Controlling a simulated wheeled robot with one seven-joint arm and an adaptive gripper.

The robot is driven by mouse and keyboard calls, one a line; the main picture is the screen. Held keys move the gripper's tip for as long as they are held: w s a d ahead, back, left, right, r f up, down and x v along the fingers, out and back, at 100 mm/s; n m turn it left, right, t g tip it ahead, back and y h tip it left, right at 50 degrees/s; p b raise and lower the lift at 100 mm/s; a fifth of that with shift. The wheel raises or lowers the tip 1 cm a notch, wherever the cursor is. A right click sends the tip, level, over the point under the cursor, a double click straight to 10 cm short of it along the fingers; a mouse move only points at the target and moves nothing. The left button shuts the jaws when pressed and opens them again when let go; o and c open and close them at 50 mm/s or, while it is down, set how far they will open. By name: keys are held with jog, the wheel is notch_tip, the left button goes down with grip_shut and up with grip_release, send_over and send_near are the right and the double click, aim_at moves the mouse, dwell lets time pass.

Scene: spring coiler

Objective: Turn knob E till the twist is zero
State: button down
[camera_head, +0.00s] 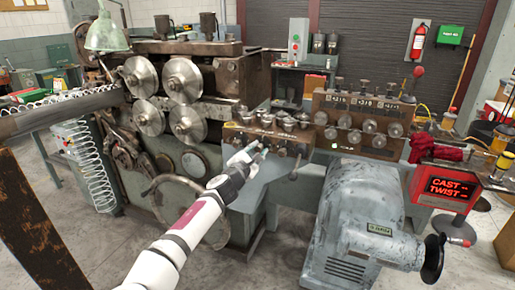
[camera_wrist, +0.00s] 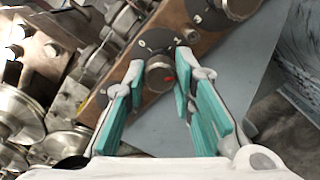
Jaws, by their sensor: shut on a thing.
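My gripper (camera_head: 256,149) reaches the front of a brown block (camera_head: 238,130) on the machine. The knob sits on a dark round plate on the brown bar (camera_wrist: 128,77). No letter on it is readable, so I cannot tell whether it is knob E. A red-lit display (camera_head: 449,189) shows CAST and TWIST; its values are too small to read surely.
More knobs sit along the bar, one at the top of the wrist view (camera_wrist: 238,8). A panel with dials and counters (camera_head: 362,120) stands to the right. A grey motor housing (camera_head: 360,225) is at front right. Large metal rollers (camera_head: 183,80) are at left.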

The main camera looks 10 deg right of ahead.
jog(key=n+p, duration=0.4)
jog(key=n, duration=0.2)
jog(key=shift+s+n, duration=0.1)
jog(key=shift+n, duration=0.2)
jog(key=n+p, duration=0.3)
jog(key=n, duration=0.9)
jog(key=shift+n, duration=0.3)
jog(key=n+b, duration=0.1)
jog(key=n, duration=0.5)
jog(key=shift+n, duration=0.3)
jog(key=c, duration=1.3)
grip_release()
jog(key=shift+a, duration=0.15)
